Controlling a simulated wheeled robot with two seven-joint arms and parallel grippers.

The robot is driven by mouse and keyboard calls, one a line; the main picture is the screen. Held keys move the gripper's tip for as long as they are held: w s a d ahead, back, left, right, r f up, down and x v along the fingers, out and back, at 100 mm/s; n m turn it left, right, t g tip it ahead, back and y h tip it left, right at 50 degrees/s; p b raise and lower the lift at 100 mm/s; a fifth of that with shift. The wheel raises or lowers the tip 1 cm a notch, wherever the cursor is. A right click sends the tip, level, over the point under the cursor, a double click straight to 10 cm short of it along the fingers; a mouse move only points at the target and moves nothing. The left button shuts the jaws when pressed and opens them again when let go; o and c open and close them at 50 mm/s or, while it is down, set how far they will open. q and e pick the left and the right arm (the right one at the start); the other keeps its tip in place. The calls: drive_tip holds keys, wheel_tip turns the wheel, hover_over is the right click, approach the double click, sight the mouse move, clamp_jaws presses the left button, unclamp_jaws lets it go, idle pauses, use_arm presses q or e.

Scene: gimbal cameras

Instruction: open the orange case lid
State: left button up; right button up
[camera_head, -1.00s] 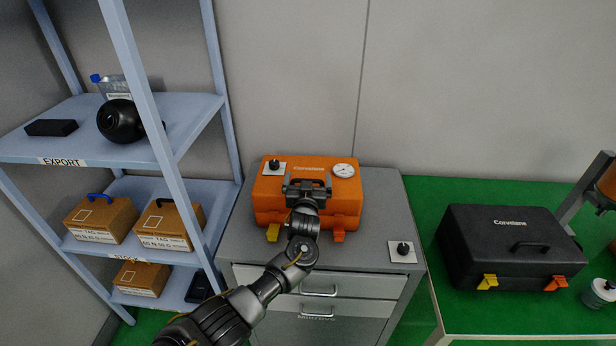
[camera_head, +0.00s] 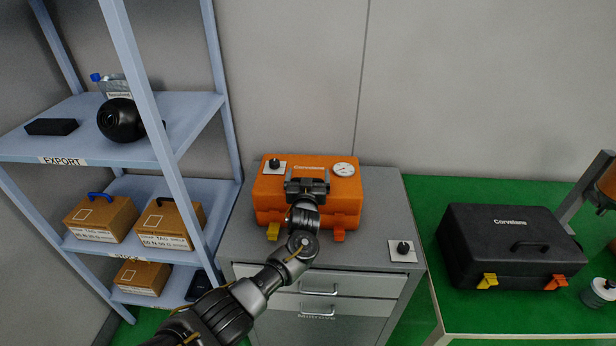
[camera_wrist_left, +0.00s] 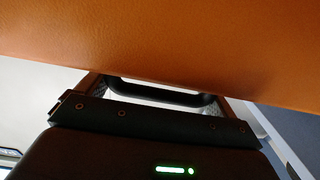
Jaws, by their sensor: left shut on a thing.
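The orange case (camera_head: 340,200) stands on the grey drawer cabinet, and its lid (camera_head: 325,165) looks closed. Its front has a yellow latch (camera_head: 273,231) at the left and an orange latch (camera_head: 339,235) at the right. My left gripper (camera_head: 307,184) is at the case's front, shut on the handle, which it mostly hides in the head view. In the left wrist view the dark handle (camera_wrist_left: 160,94) lies between the fingers, close under the orange case surface (camera_wrist_left: 180,45). My right gripper is not in view.
A square plate with a black knob (camera_head: 275,167) and a round gauge (camera_head: 343,170) sit on the lid. Another knob plate (camera_head: 403,250) is on the grey cabinet (camera_head: 385,200). A black case (camera_head: 510,250) stands on the green table at right; a blue shelf (camera_head: 190,120) is at left.

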use_arm(q)
drive_tip(key=shift+w+d+r+p, duration=0.1)
drive_tip(key=shift+w+r+p, duration=0.1)
drive_tip(key=shift+r+p, duration=0.3)
drive_tip(key=w+r+g+p, duration=0.2)
drive_tip(key=w+r+g, duration=0.1)
drive_tip(key=shift+r+p, duration=0.35)
drive_tip(key=shift+p, duration=0.05)
drive_tip(key=w+r+g+b, duration=0.3)
drive_tip(key=w+g+b, duration=0.1)
drive_tip(key=w+b, duration=0.2)
drive_tip(key=shift+b, duration=0.7)
drive_tip(key=shift+r, duration=0.15)
